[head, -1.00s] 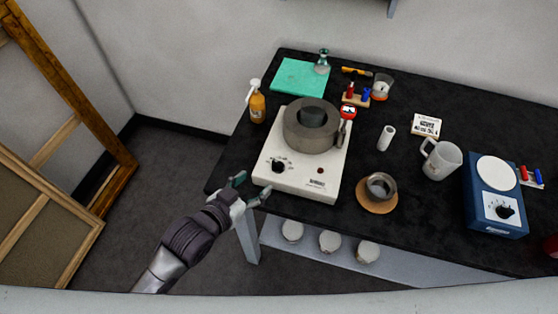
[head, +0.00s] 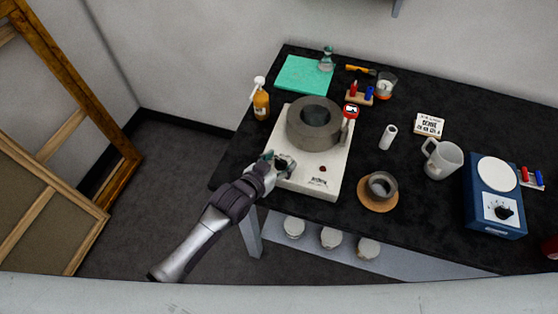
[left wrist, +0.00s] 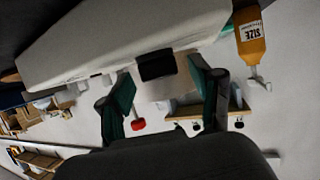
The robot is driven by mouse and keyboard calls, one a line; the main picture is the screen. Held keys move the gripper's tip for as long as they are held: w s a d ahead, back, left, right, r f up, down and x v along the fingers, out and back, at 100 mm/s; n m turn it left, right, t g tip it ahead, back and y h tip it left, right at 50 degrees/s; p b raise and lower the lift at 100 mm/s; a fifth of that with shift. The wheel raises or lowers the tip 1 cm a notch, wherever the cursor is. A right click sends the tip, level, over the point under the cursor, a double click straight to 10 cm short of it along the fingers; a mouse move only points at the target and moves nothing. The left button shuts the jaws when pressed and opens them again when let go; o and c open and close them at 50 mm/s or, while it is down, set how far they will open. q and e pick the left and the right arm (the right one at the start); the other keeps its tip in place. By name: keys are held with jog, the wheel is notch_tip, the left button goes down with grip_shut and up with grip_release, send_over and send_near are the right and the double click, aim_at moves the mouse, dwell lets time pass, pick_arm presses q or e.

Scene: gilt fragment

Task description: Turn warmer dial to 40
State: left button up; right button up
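The white warmer (head: 318,177) stands at the left front of the black table, with a thick grey ring (head: 327,137) on top. Its black dial (head: 280,163) is at the front left of its face, largely covered by my left gripper (head: 277,158) in the head view. In the left wrist view the black dial (left wrist: 156,66) sticks out from the pale body between the two teal fingers of my left gripper (left wrist: 160,92). The fingers are open, with a gap on each side of the dial. The dial's marks and setting cannot be read. My right gripper is not in view.
A blue device (head: 495,205) with its own black dial stands at the right. An orange bottle (head: 261,104) is by the warmer's left side. A metal cup (head: 381,186) on a round brown mat and a mug (head: 442,158) are to the right.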

pick_arm(q)
jog(key=c, duration=1.1)
jog(key=shift+w+a+f+m+g+h+b, duration=0.15)
jog(key=shift+m+g+h+b, duration=0.35)
jog(key=shift+m+h+b, duration=0.25)
jog(key=m+g+h+b, duration=0.3)
jog(key=m+b, duration=0.1)
jog(key=b, duration=1)
jog(key=shift+w+a+f+g, duration=0.1)
jog(key=shift+g, duration=0.2)
jog(key=shift+r+m+g+b, duration=0.2)
jog(key=shift+m+g+b, duration=0.1)
jog(key=shift+b, duration=0.45)
jog(key=o, duration=1.1)
jog(key=shift+o, duration=0.3)
